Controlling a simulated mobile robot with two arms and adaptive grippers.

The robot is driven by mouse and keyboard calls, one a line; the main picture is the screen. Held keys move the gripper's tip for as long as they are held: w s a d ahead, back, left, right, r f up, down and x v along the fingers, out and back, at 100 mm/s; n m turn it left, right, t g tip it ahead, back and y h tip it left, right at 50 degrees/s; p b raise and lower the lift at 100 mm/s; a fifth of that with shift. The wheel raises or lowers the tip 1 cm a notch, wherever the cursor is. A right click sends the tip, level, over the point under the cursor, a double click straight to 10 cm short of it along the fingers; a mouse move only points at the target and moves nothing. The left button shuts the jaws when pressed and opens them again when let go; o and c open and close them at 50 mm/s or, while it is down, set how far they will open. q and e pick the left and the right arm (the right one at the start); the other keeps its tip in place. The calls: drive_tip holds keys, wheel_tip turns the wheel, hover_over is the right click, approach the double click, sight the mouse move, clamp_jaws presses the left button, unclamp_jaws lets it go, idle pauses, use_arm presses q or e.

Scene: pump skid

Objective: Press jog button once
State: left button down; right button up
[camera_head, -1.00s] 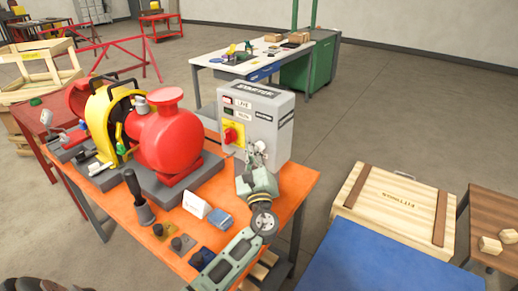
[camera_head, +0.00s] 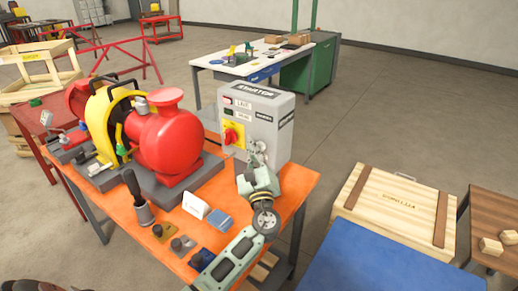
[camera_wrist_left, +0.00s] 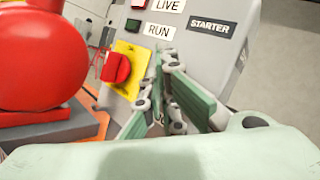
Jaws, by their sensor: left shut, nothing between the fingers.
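The grey starter box (camera_head: 252,128) stands at the back right of the orange bench. Its front carries a red lamp marked LIVE, a dark lamp marked RUN and a red rotary switch (camera_wrist_left: 116,68) on a yellow plate. My left gripper (camera_head: 257,152) is shut and empty in front of the lower right of this face. In the left wrist view the fingers (camera_wrist_left: 165,60) point at the face just right of the yellow plate, below the RUN label. Whether they touch it cannot be told. No jog button can be made out; the fingers cover part of the panel.
A red pump (camera_head: 166,140) with a yellow guard stands left of the box. A white card (camera_head: 195,205), a blue block (camera_head: 220,220) and a dark holder (camera_head: 140,205) are on the bench front. A wooden crate (camera_head: 392,208) stands to the right.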

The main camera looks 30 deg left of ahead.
use_arm(q)
drive_tip(key=shift+w, duration=0.1)
idle(0.4)
drive_tip(key=shift+s, duration=0.9)
drive_tip(key=s, duration=0.1)
drive_tip(key=s+p, duration=0.1)
drive_tip(key=s, duration=0.1)
drive_tip(key=s+p, duration=0.1)
drive_tip(key=s, duration=0.1)
drive_tip(key=shift+a, duration=0.25)
drive_tip(key=shift+f, duration=0.1)
idle(0.4)
